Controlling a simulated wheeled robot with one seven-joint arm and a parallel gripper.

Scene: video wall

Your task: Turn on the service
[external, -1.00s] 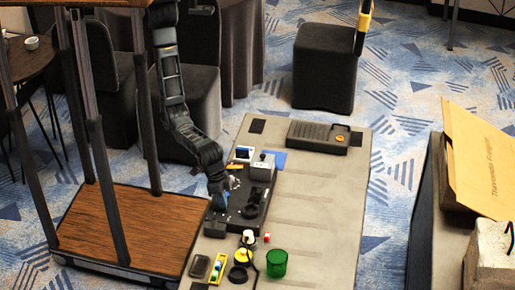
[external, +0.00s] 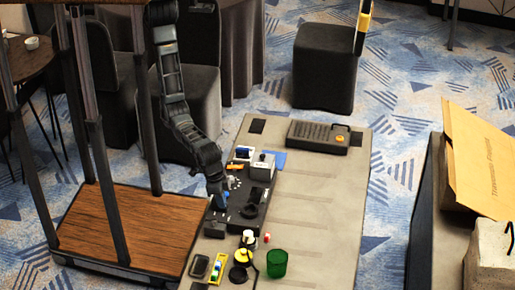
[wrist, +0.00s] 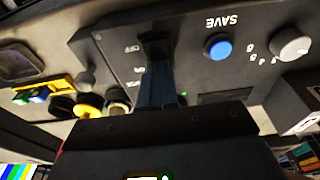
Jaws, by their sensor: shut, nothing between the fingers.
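A dark control panel (external: 240,221) lies on the grey table; it fills the upper part of the wrist view (wrist: 195,75), with its lettering upside down. A black switch-like part (wrist: 153,46) stands on the panel beside small labels, of which "OFF" seems to be one. A round blue button (wrist: 218,47) marked SAVE and a pale knob (wrist: 291,45) with numbers sit to its right. My gripper (wrist: 157,82) is shut and empty, its fingers at the black part; I cannot tell whether they touch it. In the external view my gripper (external: 220,202) is low over the panel's left side.
A green cup (external: 277,263), a yellow tray (external: 219,268) and small round items stand near the table's front. A grey box (external: 263,167) is behind the panel. A slotted dark device (external: 318,137) lies at the back. The table's right side is clear.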

